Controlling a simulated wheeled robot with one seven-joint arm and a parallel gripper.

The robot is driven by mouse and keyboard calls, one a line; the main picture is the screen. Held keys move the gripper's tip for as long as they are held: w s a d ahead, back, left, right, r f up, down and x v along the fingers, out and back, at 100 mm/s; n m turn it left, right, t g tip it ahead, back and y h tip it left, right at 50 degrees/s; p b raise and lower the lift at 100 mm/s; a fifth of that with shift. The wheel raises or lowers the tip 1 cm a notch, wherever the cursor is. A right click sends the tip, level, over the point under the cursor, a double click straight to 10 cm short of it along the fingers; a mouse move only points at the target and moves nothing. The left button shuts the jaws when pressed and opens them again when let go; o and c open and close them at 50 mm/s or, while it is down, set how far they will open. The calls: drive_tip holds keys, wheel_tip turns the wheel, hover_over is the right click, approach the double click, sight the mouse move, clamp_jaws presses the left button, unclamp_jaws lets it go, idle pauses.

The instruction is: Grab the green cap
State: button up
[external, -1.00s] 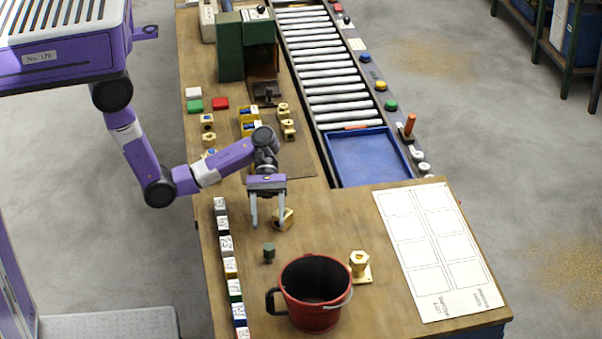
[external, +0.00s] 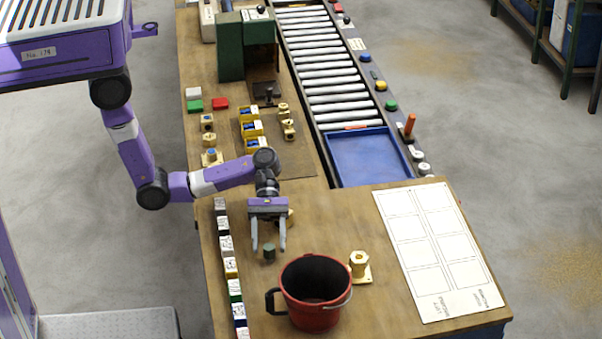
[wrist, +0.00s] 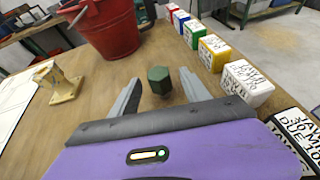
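The green cap (external: 269,251) is a small dark green hexagonal piece on the wooden table, left of and behind the red bucket. It also shows in the wrist view (wrist: 159,80), at the front between my fingertips. My gripper (external: 269,247) is open and points down over the table. Its two grey fingers are to the left and right of the cap, apart from it. In the wrist view my gripper (wrist: 158,84) shows a visible gap on each side of the cap. I cannot tell the exact height of the fingertips over the table.
The red bucket (external: 315,308) stands close beyond the cap, with a brass part (external: 359,266) to its right. A row of labelled blocks (external: 231,268) lines the left table edge. Another brass part (external: 290,215) is partly hidden behind my gripper. A white sheet (external: 438,250) lies at right.

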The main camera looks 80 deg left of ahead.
clamp_jaws()
